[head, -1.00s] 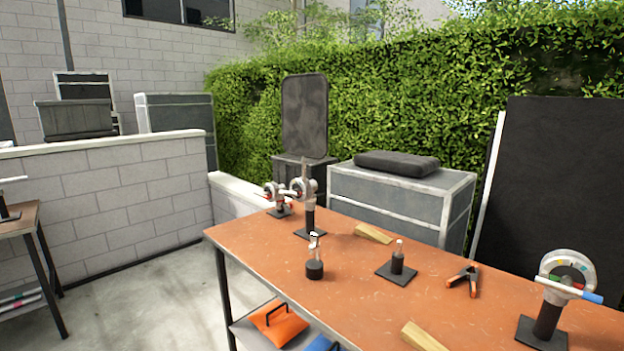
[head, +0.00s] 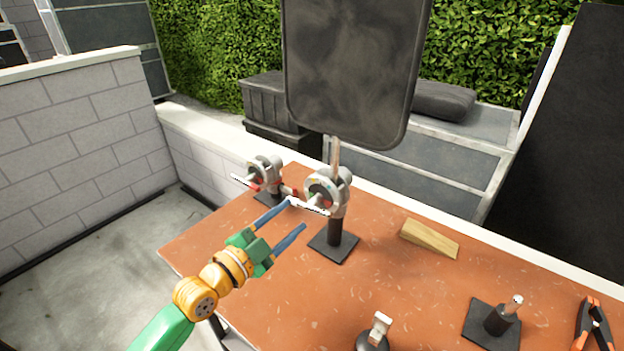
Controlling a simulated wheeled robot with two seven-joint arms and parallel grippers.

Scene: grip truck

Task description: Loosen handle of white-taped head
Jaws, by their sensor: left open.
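A grey grip head (head: 326,190) with coloured marks on its face stands on a black post and square base on the orange-brown table. A white bar handle (head: 312,206) sticks out from its front towards the left. A second grey head (head: 264,172) stands behind it to the left, with a white bar and red parts. I cannot tell tape from handle colour on either. My left gripper (head: 296,216), with blue fingers, is open and empty. Its fingertips are in front of the nearer head, close to its white handle; contact is unclear. My right gripper is out of view.
A large dark flag panel (head: 350,65) rises behind the nearer head. A wooden wedge (head: 430,239), a small black post on a plate (head: 494,322), an orange-tipped clamp (head: 597,325) and a small stand (head: 376,337) occupy the table (head: 290,305).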

